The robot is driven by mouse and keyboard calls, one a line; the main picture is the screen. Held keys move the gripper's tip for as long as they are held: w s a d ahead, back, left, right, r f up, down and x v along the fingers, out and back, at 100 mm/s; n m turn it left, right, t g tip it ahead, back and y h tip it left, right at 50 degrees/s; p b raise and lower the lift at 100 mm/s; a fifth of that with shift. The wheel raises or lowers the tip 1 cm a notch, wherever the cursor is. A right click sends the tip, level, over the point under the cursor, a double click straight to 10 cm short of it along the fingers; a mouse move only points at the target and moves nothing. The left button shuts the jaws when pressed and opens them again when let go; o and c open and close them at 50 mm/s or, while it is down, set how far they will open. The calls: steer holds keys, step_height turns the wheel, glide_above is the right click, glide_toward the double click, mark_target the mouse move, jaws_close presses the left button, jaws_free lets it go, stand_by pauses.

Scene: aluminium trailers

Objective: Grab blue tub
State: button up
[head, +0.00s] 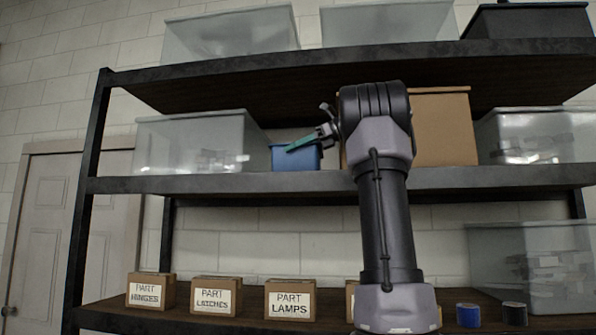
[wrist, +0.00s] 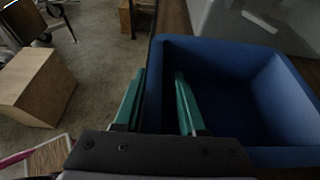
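The blue tub (head: 296,159) stands on the middle shelf, between a clear bin and a cardboard box. It is open-topped and looks empty in the wrist view (wrist: 221,80). My gripper (head: 291,149) is at the tub's rim, its green fingers pointing left in the head view. In the wrist view my gripper (wrist: 158,72) is open, with one finger outside the tub and the other over its inside. The tub's near wall lies between the two fingers. I cannot tell whether either finger touches it.
The clear bin (head: 200,145) is close on the tub's left. The cardboard box (head: 445,128) stands to the right, partly behind my arm. The middle shelf (head: 230,184) has another shelf above it. Labelled part boxes (head: 290,299) sit on the lower shelf. A wooden box (wrist: 38,86) is on the floor.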

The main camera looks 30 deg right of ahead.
steer(key=shift+a, duration=0.1)
steer(key=shift+c, duration=0.3)
jaws_close()
stand_by(1.1)
